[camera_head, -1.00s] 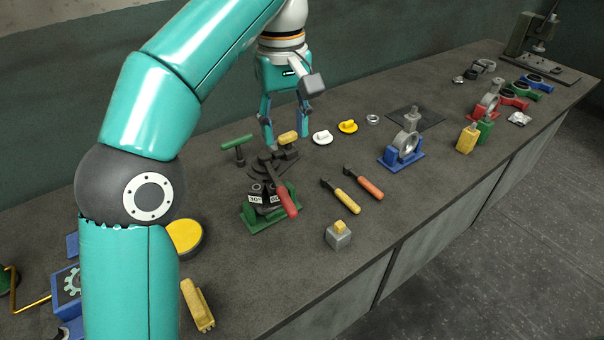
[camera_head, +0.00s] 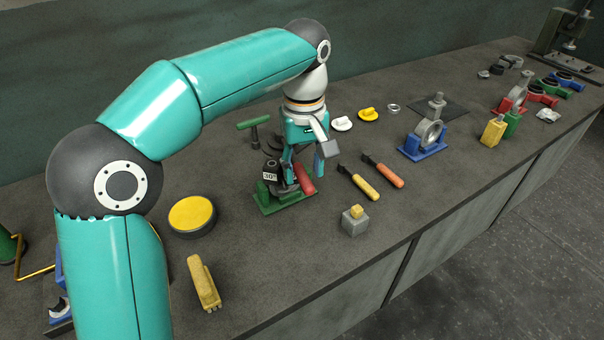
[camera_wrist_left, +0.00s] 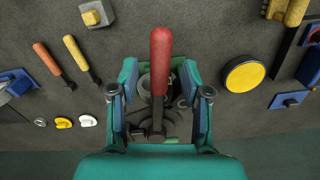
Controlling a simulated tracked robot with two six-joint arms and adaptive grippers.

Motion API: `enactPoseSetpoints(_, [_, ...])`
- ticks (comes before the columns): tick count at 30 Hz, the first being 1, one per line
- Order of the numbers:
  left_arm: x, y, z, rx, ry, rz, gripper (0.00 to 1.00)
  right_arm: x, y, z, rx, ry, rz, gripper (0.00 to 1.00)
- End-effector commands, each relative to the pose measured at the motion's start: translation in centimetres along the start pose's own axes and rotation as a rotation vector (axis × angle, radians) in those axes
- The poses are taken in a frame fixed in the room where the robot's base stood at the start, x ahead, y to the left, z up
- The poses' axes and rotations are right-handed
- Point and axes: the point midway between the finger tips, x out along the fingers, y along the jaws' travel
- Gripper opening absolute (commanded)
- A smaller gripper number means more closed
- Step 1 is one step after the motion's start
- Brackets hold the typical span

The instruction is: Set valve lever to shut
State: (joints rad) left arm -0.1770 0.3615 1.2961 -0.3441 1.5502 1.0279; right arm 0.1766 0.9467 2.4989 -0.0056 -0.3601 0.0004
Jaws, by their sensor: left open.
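The valve casting stands on a green base (camera_head: 268,208) on the bench, with a black body carrying a "30°" label. Its lever has a red handle (camera_head: 305,180), partly hidden behind my left gripper in the head view. My left gripper (camera_head: 303,172) is low over the valve, fingers pointing down. In the left wrist view the red handle (camera_wrist_left: 160,62) points up the picture, and my left gripper (camera_wrist_left: 160,75) is open with one finger on each side of the lever. I cannot tell if either finger touches it. My right gripper is not in view.
A green T-handle tool (camera_head: 254,124) stands just behind the valve. Yellow-handled (camera_head: 358,182) and orange-handled (camera_head: 384,171) tools lie to the right. A grey block with a yellow top (camera_head: 355,222) is in front, and a yellow round tub (camera_head: 192,216) is left. A blue-based fitting (camera_head: 425,142) stands further right.

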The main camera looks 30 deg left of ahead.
Motion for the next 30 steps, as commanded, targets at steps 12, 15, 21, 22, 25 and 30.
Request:
enactPoseSetpoints(12, [1.14,0.05,0.03,0.001,0.001,0.001,0.48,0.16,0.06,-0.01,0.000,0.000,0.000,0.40])
enactPoseSetpoints(15, [1.13,0.06,0.03,0.001,0.001,0.001,0.38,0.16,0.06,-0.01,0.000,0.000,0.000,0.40])
enactPoseSetpoints(21, [1.13,0.08,0.04,0.001,0.000,0.001,0.05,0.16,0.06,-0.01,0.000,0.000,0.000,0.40])
enactPoseSetpoints(22, [1.13,0.08,0.04,0.001,0.000,0.001,0.00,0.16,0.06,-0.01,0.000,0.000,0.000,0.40])
enactPoseSetpoints(25, [1.13,0.09,0.04,0.002,0.001,0.001,0.00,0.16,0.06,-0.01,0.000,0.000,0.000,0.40])
enactPoseSetpoints(30, [1.12,-0.28,-0.31,-0.001,0.001,0.001,0.00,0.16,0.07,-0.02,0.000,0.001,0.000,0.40])
